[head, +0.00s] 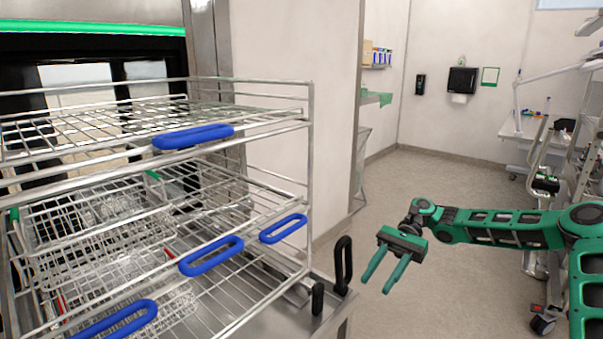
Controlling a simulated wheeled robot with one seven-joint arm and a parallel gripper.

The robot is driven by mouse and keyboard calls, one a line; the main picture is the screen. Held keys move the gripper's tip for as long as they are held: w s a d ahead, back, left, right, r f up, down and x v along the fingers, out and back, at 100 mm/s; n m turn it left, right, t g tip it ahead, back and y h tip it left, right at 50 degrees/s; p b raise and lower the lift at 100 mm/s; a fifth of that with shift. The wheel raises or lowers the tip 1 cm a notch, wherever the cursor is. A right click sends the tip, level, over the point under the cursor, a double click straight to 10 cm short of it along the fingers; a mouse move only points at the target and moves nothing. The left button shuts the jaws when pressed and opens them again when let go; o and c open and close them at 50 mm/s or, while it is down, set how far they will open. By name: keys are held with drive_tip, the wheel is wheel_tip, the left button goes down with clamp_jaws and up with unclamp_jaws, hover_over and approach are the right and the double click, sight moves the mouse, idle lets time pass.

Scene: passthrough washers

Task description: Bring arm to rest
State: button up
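My gripper (384,275) is at the right of the head view, at the end of my green and black arm. Its two green fingers point down and toward me, with a gap between them. It is open and holds nothing. It hangs over open floor, to the right of the wire rack (309,190) and apart from it. My arm stretches in from the right edge of the picture.
The rack has several blue handles (193,137) and wire baskets inside. Two black handles (343,265) stand at its lower right corner, near my gripper. The floor (440,190) behind my arm is clear. A metal cart (548,180) stands at the right.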

drive_tip(key=s+d+f+t+h, duration=0.2)
drive_tip(key=s+h, duration=0.3)
drive_tip(key=s, duration=0.3)
drive_tip(key=s+d+r+n+t+h, duration=0.1)
drive_tip(key=s+d+r+t, duration=0.3)
drive_tip(key=s+d, duration=0.5)
drive_tip(key=s+d+r+n+t+h, duration=0.1)
drive_tip(key=s+d+r+t+h, duration=0.2)
drive_tip(key=s+d, duration=0.7)
drive_tip(key=s+r+t, duration=0.1)
drive_tip(key=s, duration=0.3)
drive_tip(key=shift+d+r, duration=0.2)
drive_tip(key=shift+r, duration=0.2)
drive_tip(key=shift+c, duration=0.6)
drive_tip(key=shift+s, duration=0.1)
